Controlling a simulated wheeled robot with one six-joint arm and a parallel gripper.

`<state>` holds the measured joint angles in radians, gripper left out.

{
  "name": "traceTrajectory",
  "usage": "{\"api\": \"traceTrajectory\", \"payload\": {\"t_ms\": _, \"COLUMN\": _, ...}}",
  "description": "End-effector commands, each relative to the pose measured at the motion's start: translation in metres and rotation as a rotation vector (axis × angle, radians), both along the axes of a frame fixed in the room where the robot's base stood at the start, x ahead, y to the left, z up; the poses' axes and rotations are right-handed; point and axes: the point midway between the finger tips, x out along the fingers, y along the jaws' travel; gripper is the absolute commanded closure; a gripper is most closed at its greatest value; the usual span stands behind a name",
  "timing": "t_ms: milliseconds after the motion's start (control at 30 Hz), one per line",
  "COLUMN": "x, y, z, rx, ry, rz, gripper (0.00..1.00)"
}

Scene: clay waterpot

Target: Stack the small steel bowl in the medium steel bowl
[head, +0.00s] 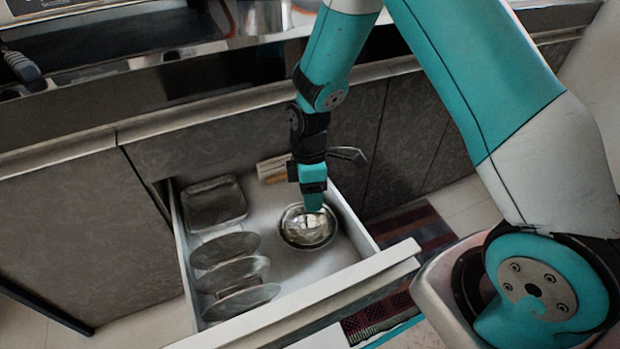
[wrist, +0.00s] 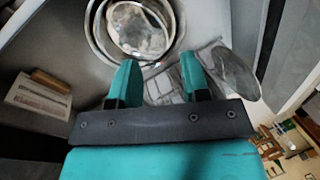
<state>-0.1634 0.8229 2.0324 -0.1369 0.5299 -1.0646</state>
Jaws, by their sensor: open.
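The small steel bowl (head: 304,224) appears to sit inside the medium steel bowl (head: 310,243) on the floor of the open drawer. In the wrist view, the shiny small bowl (wrist: 138,30) lies within the wider rim of the medium bowl (wrist: 97,40) at the top. My gripper (head: 313,207) points down over the far side of the bowls in the head view. In the wrist view, my gripper (wrist: 160,72) has its two fingers apart with nothing held between them. The fingertips are close to the bowls' edge; whether they touch cannot be told.
The drawer (head: 330,290) also holds a square tray (head: 215,205) at the back left and several plates (head: 226,249) standing along the left. A light wooden item (head: 272,168) lies at the back. Drawer floor around the bowls is partly clear. The counter edge (head: 215,98) stands behind.

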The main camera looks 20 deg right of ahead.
Motion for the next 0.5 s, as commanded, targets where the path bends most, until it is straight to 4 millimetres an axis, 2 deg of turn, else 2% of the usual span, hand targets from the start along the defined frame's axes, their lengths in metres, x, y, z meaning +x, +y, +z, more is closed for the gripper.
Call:
{"api": "traceTrajectory", "payload": {"t_ms": 33, "x": -0.004, "y": 0.001, "z": -0.014, "rx": -0.001, "ry": 0.003, "rz": 0.001, "gripper": 0.57}}
{"api": "traceTrajectory", "payload": {"t_ms": 200, "x": -0.012, "y": 0.003, "z": -0.047, "rx": -0.001, "ry": 0.003, "rz": 0.001, "gripper": 0.57}}
{"api": "traceTrajectory", "payload": {"t_ms": 400, "x": -0.020, "y": 0.006, "z": -0.075, "rx": -0.001, "ry": 0.001, "rz": 0.000, "gripper": 0.57}}
{"api": "traceTrajectory", "payload": {"t_ms": 500, "x": -0.022, "y": 0.006, "z": -0.083, "rx": 0.000, "ry": 0.000, "rz": 0.000, "gripper": 0.57}}
